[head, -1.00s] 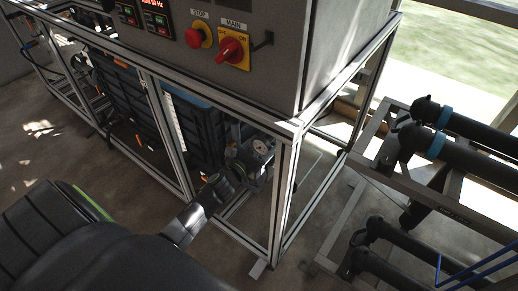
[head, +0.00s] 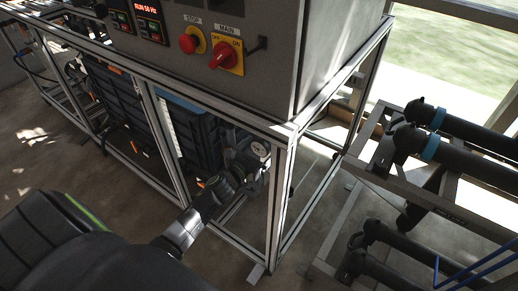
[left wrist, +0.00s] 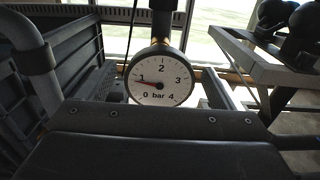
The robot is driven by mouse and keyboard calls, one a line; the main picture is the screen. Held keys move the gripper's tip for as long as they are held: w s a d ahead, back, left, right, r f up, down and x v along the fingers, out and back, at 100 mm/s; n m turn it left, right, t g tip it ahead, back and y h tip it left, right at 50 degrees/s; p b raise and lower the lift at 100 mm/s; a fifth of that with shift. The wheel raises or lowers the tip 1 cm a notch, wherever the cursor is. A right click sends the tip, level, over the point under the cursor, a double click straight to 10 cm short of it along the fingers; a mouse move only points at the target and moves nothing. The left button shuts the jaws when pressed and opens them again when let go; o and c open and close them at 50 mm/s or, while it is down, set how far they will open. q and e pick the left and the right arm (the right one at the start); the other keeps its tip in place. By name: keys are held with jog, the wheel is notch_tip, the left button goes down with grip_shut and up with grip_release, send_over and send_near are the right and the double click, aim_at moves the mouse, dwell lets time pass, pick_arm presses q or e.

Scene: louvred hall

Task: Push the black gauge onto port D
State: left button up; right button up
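The black gauge (head: 260,149) has a white dial and sits low inside the metal frame, near its front corner. It also shows face-on in the left wrist view (left wrist: 160,77), with a black rim, a scale from 0 to 4 bar and its needle near 1. A dark vertical pipe (left wrist: 165,24) shows directly above it. My left gripper (head: 240,176) is just left of and below the gauge, within the frame. No port label is readable. My right gripper is not in view.
Metal frame posts (head: 279,205) stand close to my left arm. Above is a grey cabinet with a red stop button (head: 192,40) and a main switch (head: 226,56). Dark blue crates (head: 196,140) stand left of the gauge. A rack of black pipes (head: 480,165) stands at right.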

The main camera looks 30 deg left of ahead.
pick_arm(q)
jog(key=s, duration=0.7)
jog(key=shift+a+b, duration=0.3)
jog(key=shift+b, duration=0.05)
jog(key=shift+s, duration=0.1)
